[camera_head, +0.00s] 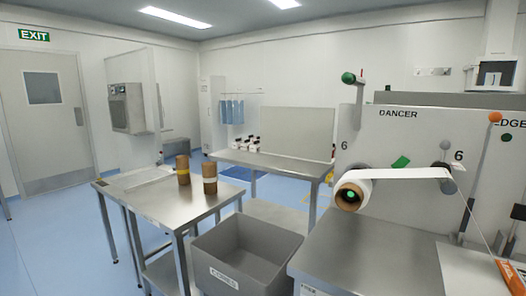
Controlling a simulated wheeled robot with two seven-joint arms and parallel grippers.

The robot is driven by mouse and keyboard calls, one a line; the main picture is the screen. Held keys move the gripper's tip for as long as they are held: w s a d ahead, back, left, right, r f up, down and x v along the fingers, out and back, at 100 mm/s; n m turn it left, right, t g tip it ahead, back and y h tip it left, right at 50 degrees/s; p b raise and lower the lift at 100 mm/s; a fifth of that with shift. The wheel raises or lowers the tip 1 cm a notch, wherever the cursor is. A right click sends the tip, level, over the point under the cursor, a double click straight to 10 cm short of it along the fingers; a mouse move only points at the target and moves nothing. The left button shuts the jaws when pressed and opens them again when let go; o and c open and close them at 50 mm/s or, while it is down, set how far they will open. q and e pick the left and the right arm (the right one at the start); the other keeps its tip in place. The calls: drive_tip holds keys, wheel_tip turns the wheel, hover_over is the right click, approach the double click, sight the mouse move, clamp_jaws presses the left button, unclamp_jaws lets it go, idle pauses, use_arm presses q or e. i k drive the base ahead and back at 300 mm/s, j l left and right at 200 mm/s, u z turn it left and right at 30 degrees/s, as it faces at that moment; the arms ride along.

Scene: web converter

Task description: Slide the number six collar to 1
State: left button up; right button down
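The grey machine panel (405,130) at the right reads DANCER. It carries a black "6" (344,145) at its left edge and another "6" (459,155) further right. Close to the right-hand 6 is a small dark round part (446,144); I cannot tell if it is the collar. A roll on a brown core (349,195) with a green centre sits below the left 6, and a white web (405,173) runs right from it. I cannot make out a scale with a 1 in this view. Neither of my grippers shows.
A steel bench (350,250) stands in front of the machine. A grey bin (238,255) labelled CORES is left of it. A steel table (145,205) holds two brown cores (196,177). Blue floor is open at the left.

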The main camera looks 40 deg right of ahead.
sight(445, 145)
drive_tip(key=z, duration=2.55)
drive_tip(key=i+l, duration=0.15)
drive_tip(key=l+u, duration=0.05)
drive_tip(key=l, duration=0.05)
